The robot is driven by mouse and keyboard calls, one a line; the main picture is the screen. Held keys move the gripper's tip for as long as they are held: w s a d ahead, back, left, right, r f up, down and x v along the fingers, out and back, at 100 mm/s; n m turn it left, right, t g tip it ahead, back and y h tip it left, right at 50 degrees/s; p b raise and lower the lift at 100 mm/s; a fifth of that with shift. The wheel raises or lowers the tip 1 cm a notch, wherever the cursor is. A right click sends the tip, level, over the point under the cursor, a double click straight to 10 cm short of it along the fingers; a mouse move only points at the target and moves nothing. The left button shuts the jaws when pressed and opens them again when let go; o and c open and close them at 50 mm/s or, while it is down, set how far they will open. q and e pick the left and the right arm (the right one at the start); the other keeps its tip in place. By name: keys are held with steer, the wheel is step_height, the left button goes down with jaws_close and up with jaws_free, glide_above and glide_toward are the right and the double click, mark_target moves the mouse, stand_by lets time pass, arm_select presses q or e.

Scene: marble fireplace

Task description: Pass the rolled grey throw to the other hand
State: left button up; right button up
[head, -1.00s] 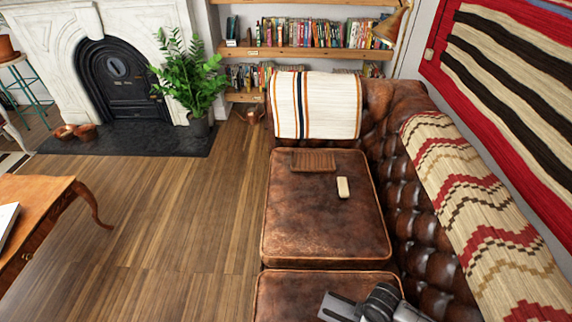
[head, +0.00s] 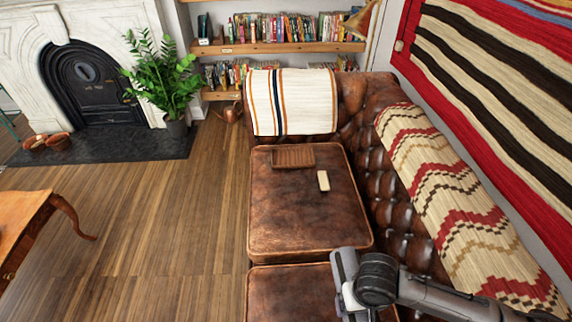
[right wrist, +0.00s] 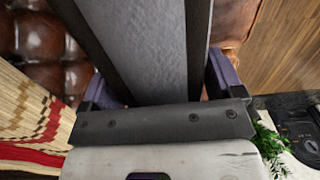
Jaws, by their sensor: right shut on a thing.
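In the right wrist view the rolled grey throw (right wrist: 150,40) is a grey, finely textured length with dark bands along both sides. It runs up out of the top of the picture. My right gripper (right wrist: 160,82) is shut on it, with a finger on each side; the throw's far end is out of frame. In the head view my right arm comes in from the lower right, and its hand (head: 350,298) is over the near sofa seat. The fingertips cannot be made out there. My left gripper is in neither view.
A brown leather sofa cushion (head: 300,215) carries a slatted brown tray (head: 293,157) and a small cream block (head: 323,180). A patterned blanket (head: 440,185) lies along the sofa back at right. A wooden table (head: 25,225) stands at left. The floor between is clear.

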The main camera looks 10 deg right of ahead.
steer(key=w+r+p, duration=0.4)
steer(key=w+r, duration=0.1)
steer(key=r, duration=0.9)
steer(key=w+r+p, duration=0.3)
steer(key=w+r, duration=0.2)
steer(key=r, duration=0.9)
steer(key=s+r+p, duration=0.3)
steer(key=r+p, duration=0.8)
steer(key=p, duration=0.1)
steer(key=s+r+p, duration=0.3)
steer(key=r+p, duration=0.8)
steer(key=p, duration=0.1)
steer(key=s+r+p, duration=0.3)
steer(key=r+p, duration=0.7)
steer(key=p, duration=0.3)
steer(key=shift+a+r, duration=0.25)
steer(key=shift+r, duration=0.15)
